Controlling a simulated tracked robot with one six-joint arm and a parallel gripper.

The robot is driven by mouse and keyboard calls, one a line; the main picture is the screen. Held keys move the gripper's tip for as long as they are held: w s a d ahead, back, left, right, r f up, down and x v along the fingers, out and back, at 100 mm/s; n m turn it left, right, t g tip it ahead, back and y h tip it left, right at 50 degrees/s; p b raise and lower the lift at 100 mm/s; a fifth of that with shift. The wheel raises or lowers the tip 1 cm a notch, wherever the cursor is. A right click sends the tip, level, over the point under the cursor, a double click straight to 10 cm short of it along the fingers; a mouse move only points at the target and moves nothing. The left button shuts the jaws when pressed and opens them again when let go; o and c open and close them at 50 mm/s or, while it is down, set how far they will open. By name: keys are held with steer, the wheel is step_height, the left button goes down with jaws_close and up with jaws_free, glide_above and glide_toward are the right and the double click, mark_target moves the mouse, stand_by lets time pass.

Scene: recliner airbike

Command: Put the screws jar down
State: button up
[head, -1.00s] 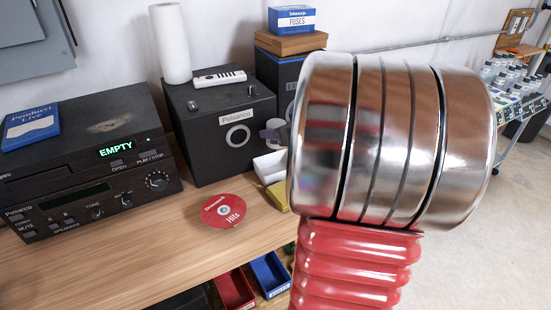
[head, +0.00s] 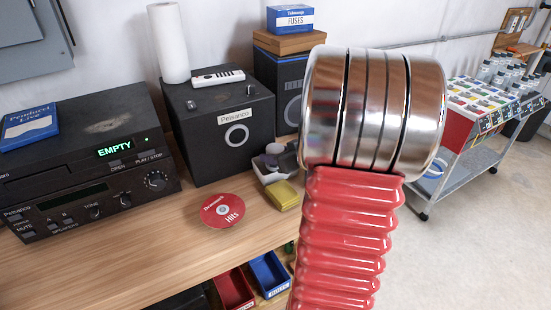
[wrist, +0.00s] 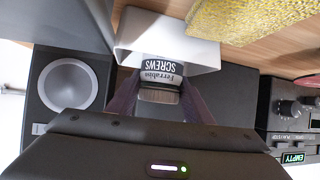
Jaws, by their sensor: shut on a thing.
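The screws jar (wrist: 161,72) has a dark lid and a label reading "SCREWS"; it appears upside down in the wrist view. My gripper (wrist: 160,98) is shut on it, with one dark finger on each side. The jar is right at a white open container (wrist: 165,45) and overlaps its opening in that view. In the head view the white container (head: 270,178) stands on the wooden bench, and the jar and gripper at it are small and partly hidden behind my arm. I cannot tell whether the jar touches the container's bottom.
A yellow sponge (head: 284,196) lies just in front of the container; a red disc (head: 222,210) lies to its left. Red and blue bins (head: 270,272) sit below the bench edge. Bare bench lies front left.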

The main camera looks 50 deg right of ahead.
steer(key=shift+f, duration=0.8)
steer(key=o, duration=1.3)
steer(key=shift+f, duration=0.1)
steer(key=shift+c, duration=0.2)
steer(key=v, duration=1.2)
